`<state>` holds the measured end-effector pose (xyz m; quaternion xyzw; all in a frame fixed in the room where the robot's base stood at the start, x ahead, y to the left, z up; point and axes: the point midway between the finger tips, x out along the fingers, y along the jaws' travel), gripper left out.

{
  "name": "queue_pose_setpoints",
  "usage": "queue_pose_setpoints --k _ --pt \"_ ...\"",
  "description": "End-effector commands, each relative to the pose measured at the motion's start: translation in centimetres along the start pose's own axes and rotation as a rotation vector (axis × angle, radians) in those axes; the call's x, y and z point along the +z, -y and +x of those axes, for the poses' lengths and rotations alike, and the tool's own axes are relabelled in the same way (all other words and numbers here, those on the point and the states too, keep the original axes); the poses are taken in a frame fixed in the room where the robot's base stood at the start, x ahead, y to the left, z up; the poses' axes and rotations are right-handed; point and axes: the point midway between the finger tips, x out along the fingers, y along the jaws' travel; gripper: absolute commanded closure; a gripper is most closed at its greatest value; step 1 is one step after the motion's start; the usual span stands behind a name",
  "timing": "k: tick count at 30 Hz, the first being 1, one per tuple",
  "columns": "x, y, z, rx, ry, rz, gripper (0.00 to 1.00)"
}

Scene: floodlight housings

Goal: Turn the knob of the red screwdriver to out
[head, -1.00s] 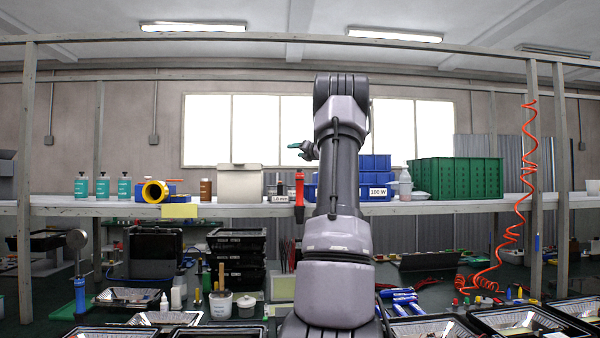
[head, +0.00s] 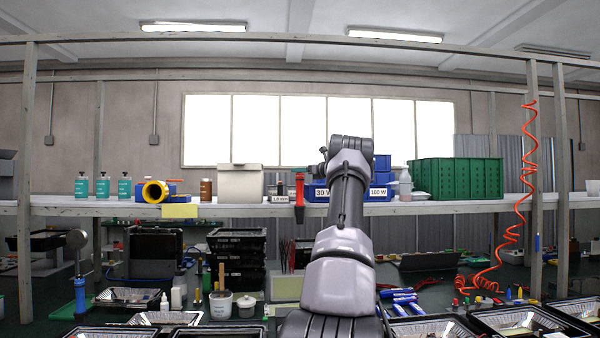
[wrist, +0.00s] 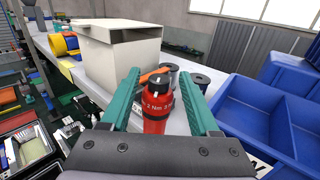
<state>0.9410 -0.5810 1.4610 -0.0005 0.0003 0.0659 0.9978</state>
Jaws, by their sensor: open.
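The red screwdriver (head: 299,188) stands upright at the front edge of the long shelf in the head view. In the wrist view the red screwdriver (wrist: 157,112) has a dark top and a dark band with pale "Nm" lettering. My gripper (wrist: 159,76) is open, its two teal fingers on either side of the screwdriver, with a gap visible on each side. No grip on it shows. The knob's present setting cannot be read. In the head view my arm hides most of the gripper.
Behind the screwdriver are dark cylinders (wrist: 201,83) and an orange piece (wrist: 155,74). A pale box (wrist: 118,50) stands to the left on the shelf (head: 240,205). Blue bins (wrist: 240,110) stand close on the right. A green crate (head: 456,179) is farther right.

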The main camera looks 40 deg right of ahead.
Motion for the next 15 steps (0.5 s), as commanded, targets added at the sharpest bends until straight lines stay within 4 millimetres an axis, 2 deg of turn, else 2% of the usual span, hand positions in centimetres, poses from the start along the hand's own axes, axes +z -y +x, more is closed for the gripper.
queue_pose_setpoints --k 4,12,14,15 --pt "-0.01 0.0 0.85 0.0 0.0 0.001 0.38" --pt "0.03 -0.01 0.95 -0.001 0.001 0.001 0.38" --pt "0.04 -0.01 0.94 -0.001 0.001 0.001 0.61" --pt "0.04 -0.01 0.94 -0.001 0.001 0.001 0.76"
